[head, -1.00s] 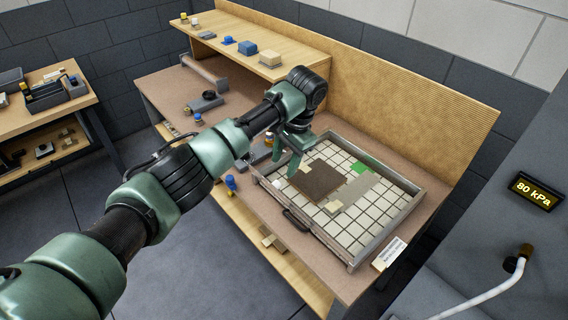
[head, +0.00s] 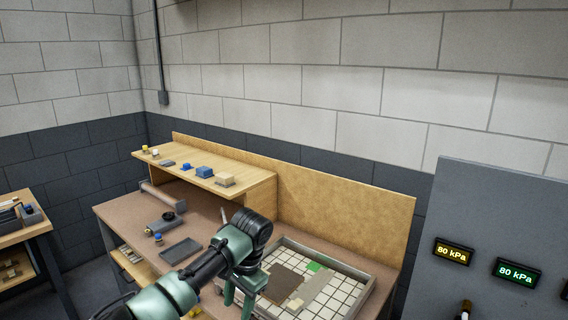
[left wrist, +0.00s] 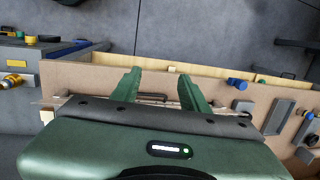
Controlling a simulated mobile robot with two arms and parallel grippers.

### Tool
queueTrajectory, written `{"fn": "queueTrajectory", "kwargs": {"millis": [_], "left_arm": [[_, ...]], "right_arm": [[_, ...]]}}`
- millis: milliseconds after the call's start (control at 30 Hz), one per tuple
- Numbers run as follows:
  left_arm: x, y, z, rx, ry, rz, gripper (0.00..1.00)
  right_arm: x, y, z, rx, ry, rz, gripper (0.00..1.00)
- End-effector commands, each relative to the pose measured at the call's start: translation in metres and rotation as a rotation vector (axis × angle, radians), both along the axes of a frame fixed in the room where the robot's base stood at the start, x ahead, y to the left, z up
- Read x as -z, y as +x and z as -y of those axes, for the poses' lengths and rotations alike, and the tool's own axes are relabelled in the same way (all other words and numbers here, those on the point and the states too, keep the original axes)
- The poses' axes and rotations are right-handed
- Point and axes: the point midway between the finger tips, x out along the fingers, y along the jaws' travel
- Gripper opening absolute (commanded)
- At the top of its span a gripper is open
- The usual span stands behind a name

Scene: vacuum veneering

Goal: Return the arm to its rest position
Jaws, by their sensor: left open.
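My left arm comes in from the lower left of the head view. My left gripper (head: 239,297) points down by the left side of the tiled tray (head: 352,272), its two green fingers apart. The lower ends of the fingers run close to the picture's bottom edge. In the left wrist view the open fingers (left wrist: 160,85) have nothing between them but the bench edge and a dark handle beyond. A dark brown sheet (head: 279,284), a grey strip and a green patch (head: 314,267) lie on the tray's white grid. My right gripper is not in view.
The wooden shelf (head: 225,192) with several small blocks stands behind the arm. A dark shallow tray (head: 181,251) and a roller (head: 162,195) lie on the bench. A grey panel (head: 500,210) with two 80 kPa displays stands at right. A side table (head: 22,232) is at left.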

Motion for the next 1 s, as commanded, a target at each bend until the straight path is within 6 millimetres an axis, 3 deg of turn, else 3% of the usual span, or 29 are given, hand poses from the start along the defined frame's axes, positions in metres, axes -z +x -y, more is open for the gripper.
{"fn": "queueTrajectory", "kwargs": {"millis": [233, 367, 567, 767, 867, 1000], "left_arm": [[0.036, -0.002, 0.002, -0.018, -0.037, 0.003, 0.45], [0.063, -0.004, 0.002, -0.033, -0.063, 0.007, 0.45], [0.124, -0.013, 0.003, -0.069, -0.118, 0.017, 0.45], [0.214, -0.037, 0.000, -0.129, -0.182, 0.029, 0.45], [0.280, -0.064, -0.006, -0.178, -0.217, 0.038, 0.45], [0.373, -0.117, -0.020, -0.251, -0.254, 0.057, 0.45]], "right_arm": [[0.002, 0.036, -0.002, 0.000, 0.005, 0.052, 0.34], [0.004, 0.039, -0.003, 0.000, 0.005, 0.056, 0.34], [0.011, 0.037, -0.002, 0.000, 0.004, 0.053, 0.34], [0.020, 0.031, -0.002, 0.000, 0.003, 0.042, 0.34], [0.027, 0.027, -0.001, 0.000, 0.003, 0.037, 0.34], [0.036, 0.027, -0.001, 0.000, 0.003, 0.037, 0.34]]}}
